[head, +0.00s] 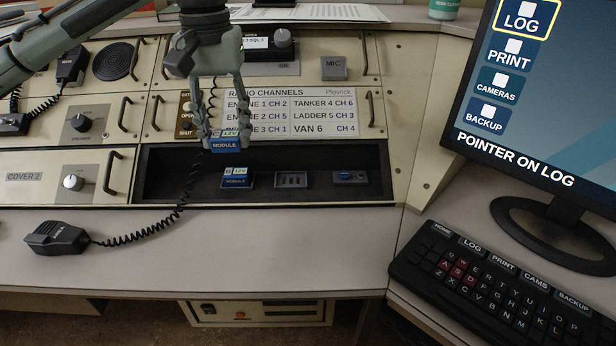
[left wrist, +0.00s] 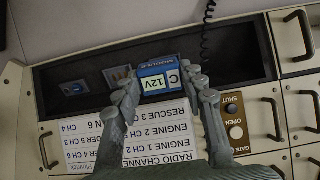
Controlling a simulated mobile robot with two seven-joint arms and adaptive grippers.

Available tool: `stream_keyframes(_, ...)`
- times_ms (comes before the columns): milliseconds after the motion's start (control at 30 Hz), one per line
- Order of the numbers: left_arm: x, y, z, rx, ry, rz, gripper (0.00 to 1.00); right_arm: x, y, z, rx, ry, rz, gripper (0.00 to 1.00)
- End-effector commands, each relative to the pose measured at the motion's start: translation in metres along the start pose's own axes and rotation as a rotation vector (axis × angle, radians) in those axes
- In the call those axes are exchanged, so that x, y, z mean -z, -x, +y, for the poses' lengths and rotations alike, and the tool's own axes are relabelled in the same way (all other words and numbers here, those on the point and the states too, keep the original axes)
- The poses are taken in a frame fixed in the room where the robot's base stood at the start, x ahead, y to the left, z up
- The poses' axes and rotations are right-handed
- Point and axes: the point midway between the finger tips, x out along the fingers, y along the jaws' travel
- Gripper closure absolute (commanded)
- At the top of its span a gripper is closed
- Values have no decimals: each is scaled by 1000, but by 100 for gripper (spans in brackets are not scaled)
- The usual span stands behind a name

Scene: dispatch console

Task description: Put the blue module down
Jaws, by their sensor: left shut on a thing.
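My left gripper (head: 225,138) comes down from the top and is shut on a blue module (head: 225,146) with a white 12V label. It holds the module above the dark recessed bay (head: 330,155), in front of the radio channel panel. In the left wrist view the held module (left wrist: 157,82) sits between the two fingertips (left wrist: 160,95). My right gripper is not in view.
A small panel with a blue part (head: 350,177) lies at the bay's right. A black hand microphone (head: 57,238) lies on the desk, and its coiled cord (head: 178,205) runs up past the bay's left part. A keyboard (head: 500,285) and a monitor (head: 540,90) stand at right.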

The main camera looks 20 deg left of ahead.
Motion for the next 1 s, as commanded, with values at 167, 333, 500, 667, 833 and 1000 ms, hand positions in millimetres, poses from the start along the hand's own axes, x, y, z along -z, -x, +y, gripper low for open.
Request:
stream_keyframes(167,14,-23,37,1,-5,-2,96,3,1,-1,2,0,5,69)
stream_keyframes(333,28,-45,73,1,-4,-1,96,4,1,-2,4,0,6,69)
stream_keyframes(500,37,-60,95,1,-2,0,96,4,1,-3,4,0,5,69)
stream_keyframes(667,40,-67,101,0,-2,1,96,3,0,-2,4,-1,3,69)
stream_keyframes(833,39,-89,100,2,-1,-1,96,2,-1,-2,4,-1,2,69)
stream_keyframes(1000,39,-105,100,0,-2,0,96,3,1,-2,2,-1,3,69)
